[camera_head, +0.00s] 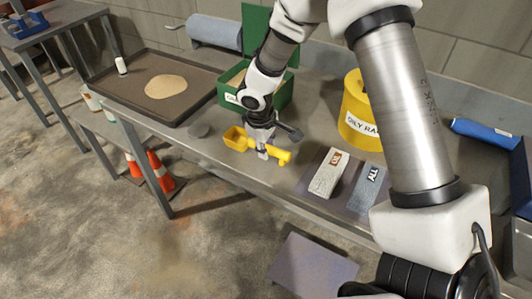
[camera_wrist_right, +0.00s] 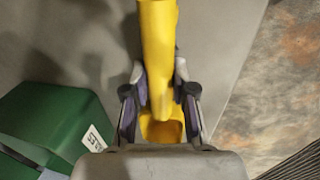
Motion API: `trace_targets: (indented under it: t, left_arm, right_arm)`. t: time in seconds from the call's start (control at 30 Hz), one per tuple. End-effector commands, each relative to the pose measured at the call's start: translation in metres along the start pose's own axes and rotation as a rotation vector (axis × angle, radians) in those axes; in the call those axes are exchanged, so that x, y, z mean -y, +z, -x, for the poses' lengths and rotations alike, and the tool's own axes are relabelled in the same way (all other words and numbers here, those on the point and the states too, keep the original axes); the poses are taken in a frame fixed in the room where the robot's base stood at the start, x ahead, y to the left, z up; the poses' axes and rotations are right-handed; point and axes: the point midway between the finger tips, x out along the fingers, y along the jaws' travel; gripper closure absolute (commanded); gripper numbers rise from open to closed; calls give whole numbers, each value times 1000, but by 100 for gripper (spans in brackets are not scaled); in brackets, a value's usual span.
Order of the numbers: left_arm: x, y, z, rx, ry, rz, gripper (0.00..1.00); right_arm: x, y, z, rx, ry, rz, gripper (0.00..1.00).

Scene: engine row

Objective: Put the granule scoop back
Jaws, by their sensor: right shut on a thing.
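The yellow granule scoop (camera_head: 235,138) is over the front part of the grey bench, its bowl to the left and its handle to the right. My right gripper (camera_head: 262,151) is shut on the scoop's handle. In the right wrist view the scoop (camera_wrist_right: 158,35) runs down between the two fingers of the gripper (camera_wrist_right: 159,90), with part of the bowl showing below. I cannot tell whether the scoop touches the bench. The green granule box (camera_head: 228,96) with its lid up stands behind the gripper, partly hidden by my arm. My left gripper is not in view.
A dark tray (camera_head: 118,88) with a tan granule pile (camera_head: 166,87) lies at the left. A yellow oily-rag can (camera_head: 352,108) and two labelled boxes, one white (camera_head: 326,178) and one grey (camera_head: 366,190), stand to the right.

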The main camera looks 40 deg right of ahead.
Motion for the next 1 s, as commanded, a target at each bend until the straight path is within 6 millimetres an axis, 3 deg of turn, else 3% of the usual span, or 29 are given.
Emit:
trace_targets:
  t: [0.23, 0.27, 0.3, 0.33, 0.6, 0.73, 1.0]
  left_arm:
    - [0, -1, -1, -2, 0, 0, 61]
    - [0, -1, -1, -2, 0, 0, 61]
    - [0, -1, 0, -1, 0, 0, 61]
    - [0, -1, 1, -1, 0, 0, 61]
    - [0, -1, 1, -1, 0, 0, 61]
    - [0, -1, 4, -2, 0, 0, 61]
    - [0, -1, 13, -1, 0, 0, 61]
  right_arm:
    - [0, 0, -1, -1, 0, 0, 100]
    - [0, 0, -1, -1, 0, 0, 72]
    - [0, 0, 0, -1, 0, 0, 57]
    - [0, 0, 0, -1, 0, 0, 50]
    - [0, 0, 1, -1, 0, 0, 50]
    - [-1, -1, 10, -2, 2, 1, 50]
    - [-2, -1, 75, -5, 4, 0, 50]
